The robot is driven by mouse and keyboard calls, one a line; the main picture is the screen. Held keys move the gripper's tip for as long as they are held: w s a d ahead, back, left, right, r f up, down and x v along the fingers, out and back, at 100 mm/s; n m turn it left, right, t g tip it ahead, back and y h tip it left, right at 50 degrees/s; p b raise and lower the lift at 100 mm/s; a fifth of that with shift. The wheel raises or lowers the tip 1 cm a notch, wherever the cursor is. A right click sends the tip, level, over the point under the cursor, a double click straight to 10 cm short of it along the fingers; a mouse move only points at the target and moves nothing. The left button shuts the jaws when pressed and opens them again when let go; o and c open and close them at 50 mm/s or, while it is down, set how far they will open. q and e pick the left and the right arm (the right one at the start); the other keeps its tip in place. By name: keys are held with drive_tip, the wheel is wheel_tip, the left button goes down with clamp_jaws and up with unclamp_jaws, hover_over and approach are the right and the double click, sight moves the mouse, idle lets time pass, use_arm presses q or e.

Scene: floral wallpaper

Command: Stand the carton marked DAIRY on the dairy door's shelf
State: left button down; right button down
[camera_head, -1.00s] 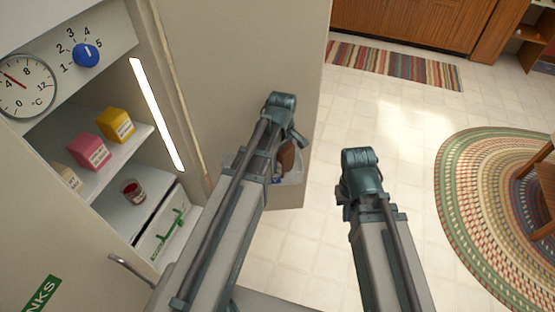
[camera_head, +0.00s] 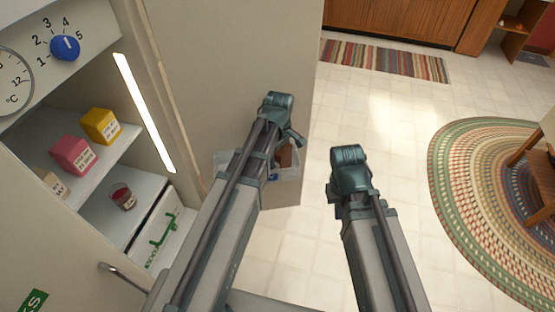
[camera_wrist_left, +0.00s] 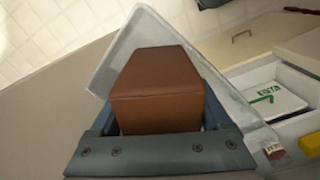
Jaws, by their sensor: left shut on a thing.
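A brown carton (camera_head: 285,155) is held by my left gripper at a clear plastic door bin (camera_head: 288,174) low on the beige door panel (camera_head: 235,60). In the left wrist view the carton (camera_wrist_left: 158,88) sits between the blue fingers of my left gripper (camera_wrist_left: 160,128), with the clear bin (camera_wrist_left: 128,45) around or behind it. I cannot tell whether the carton touches the bin's floor. No DAIRY marking is readable on the visible faces. My right arm points down beside the door; its fingers are hidden.
The open fridge at left holds a yellow carton (camera_head: 101,126), a pink carton (camera_head: 73,155) and a red-filled jar (camera_head: 123,197) on shelves. A white drawer (camera_head: 160,237) with green marking is below. Open tiled floor (camera_head: 395,110) and a round rug (camera_head: 455,200) lie right.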

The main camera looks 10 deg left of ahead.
use_arm(q)
drive_tip(key=shift+f, duration=0.15)
unclamp_jaws()
drive_tip(key=shift+a, duration=0.15)
wheel_tip(320, 180, up, 12)
drive_tip(key=p, duration=1.2)
drive_tip(key=shift+r, duration=0.2)
